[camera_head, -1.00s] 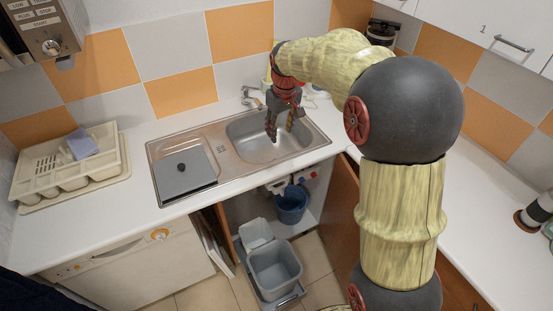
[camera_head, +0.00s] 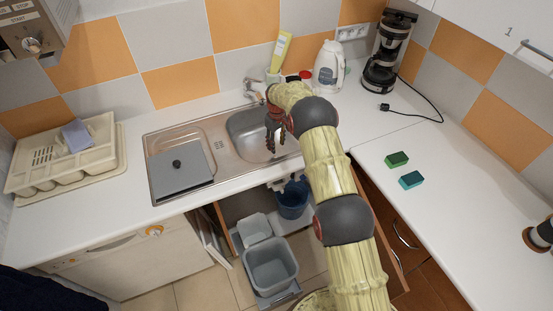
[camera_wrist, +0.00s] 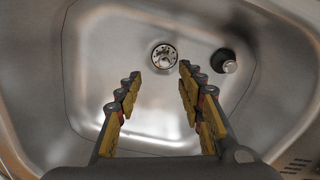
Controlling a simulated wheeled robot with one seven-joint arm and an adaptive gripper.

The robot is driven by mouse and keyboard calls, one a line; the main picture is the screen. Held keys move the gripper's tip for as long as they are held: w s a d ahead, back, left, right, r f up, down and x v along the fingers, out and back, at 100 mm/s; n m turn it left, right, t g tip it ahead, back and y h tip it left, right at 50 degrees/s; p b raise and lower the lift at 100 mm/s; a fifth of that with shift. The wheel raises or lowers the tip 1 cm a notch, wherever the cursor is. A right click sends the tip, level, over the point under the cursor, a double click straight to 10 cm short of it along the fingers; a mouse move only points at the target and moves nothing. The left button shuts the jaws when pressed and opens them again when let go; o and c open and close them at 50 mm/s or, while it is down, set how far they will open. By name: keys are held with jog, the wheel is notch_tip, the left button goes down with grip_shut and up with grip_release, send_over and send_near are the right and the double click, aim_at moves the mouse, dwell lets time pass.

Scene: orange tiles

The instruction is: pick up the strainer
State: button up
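My gripper (camera_head: 272,135) is over the sink basin (camera_head: 246,145), pointing down. In the wrist view my gripper (camera_wrist: 159,76) is open, with nothing between its fingers. Beyond the fingertips, a round metal strainer-like piece (camera_wrist: 164,56) with holes sits at the drain in the basin floor. To its right lies a small dark round object (camera_wrist: 224,61) with a shiny metal end; I cannot tell whether this is a loose strainer or a plug. Neither is touched by the fingers. In the head view my gripper and arm hide part of the basin.
The faucet (camera_head: 255,88) stands behind the basin. A grey square lid (camera_head: 180,170) lies on the drainer, left of the basin. A white kettle (camera_head: 328,66), coffee maker (camera_head: 388,55) and green sponge (camera_head: 397,159) are to the right. The counter between is mostly clear.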

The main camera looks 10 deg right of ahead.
jog(key=f, duration=0.7)
jog(key=shift+s+a+f+b, duration=0.25)
jog(key=shift+s+f+b, duration=0.1)
jog(key=shift+f, duration=0.05)
jog(key=c, duration=0.3)
grip_shut()
